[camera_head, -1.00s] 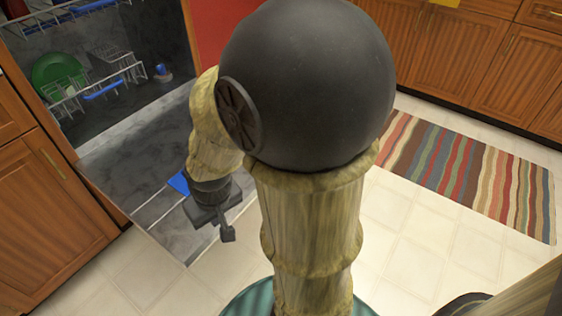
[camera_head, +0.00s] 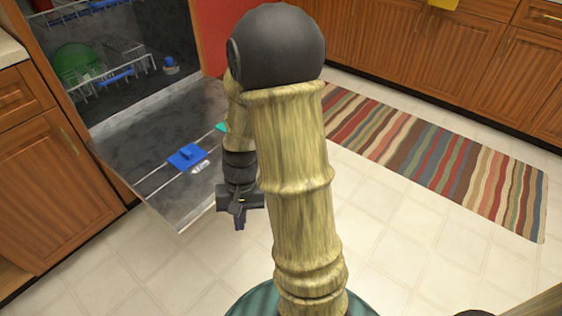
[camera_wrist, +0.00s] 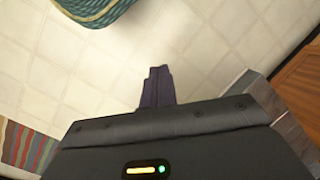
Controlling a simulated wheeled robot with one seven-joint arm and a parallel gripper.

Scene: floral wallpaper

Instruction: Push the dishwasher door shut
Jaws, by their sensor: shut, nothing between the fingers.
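The dishwasher door (camera_head: 150,170) is folded down, its grey inner face turned up, with a blue dispenser lid (camera_head: 187,156) on it. The open dishwasher tub (camera_head: 110,60) shows behind it. My gripper (camera_head: 240,224) points down beside the door's right edge, over the floor. It looks apart from the door, though the exact gap is hard to judge. The closed dark fingers also show in the wrist view (camera_wrist: 157,88), with nothing between them. My arm hides the far right part of the door.
Wooden cabinets (camera_head: 50,180) stand left of the dishwasher, and more cabinets (camera_head: 440,60) line the back. A striped rug (camera_head: 440,155) lies on the right. The tiled floor (camera_head: 380,230) in front is clear.

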